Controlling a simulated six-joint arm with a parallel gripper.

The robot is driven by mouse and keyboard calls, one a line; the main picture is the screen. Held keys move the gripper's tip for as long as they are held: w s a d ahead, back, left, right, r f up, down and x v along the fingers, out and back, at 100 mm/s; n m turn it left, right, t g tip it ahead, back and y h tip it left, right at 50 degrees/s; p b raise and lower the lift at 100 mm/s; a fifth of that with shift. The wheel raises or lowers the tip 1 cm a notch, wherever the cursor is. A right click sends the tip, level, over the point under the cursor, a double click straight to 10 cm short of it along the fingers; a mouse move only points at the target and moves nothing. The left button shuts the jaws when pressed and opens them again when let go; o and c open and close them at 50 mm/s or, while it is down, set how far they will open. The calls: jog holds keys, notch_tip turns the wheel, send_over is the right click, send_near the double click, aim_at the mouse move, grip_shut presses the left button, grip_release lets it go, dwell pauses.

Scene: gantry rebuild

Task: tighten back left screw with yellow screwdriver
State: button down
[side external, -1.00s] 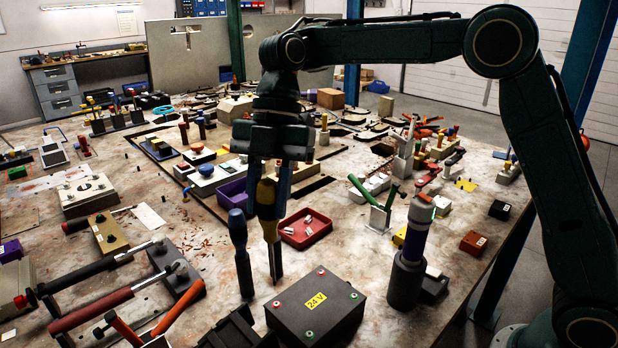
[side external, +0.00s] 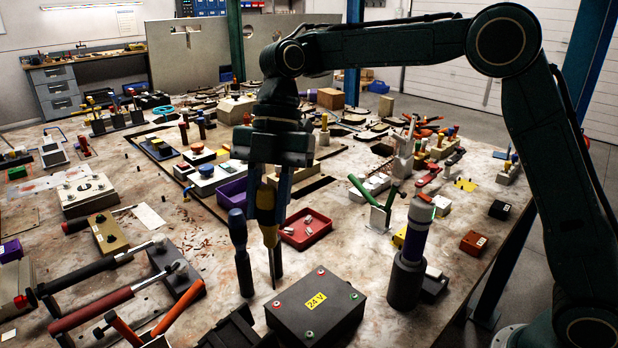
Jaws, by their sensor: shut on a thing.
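My gripper (side external: 268,182) is shut on the yellow screwdriver (side external: 266,207), which hangs upright with its shaft pointing down. The shaft's lower end shows just behind the back left part of the dark box (side external: 316,318) with the yellow "24 V" label. From this view I cannot tell whether the tip touches anything.
A dark blue-handled screwdriver (side external: 239,240) stands upright just left of the yellow one. A red tray (side external: 305,229) lies behind it. A purple-and-black upright tool (side external: 410,250) stands right of the box. Clamps with red and black handles (side external: 95,310) lie at the left.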

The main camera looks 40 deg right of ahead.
aim_at(267, 235)
jog(key=shift+f, duration=2.1)
dwell(1.6)
jog(key=shift+d, duration=0.1)
jog(key=m+t, duration=0.1)
jog(key=m, duration=0.2)
jog(key=m+t, duration=0.1)
jog(key=m, duration=0.1)
jog(key=shift+m+y, duration=0.3)
jog(key=shift+m, duration=0.1)
jog(key=shift+s, duration=0.1)
jog(key=m+t, duration=0.1)
jog(key=m, duration=0.1)
jog(key=m+t, duration=0.1)
jog(key=m, duration=0.2)
jog(key=shift+f+m+t, duration=0.1)
jog(key=shift+m+t, duration=0.2)
dwell(0.3)
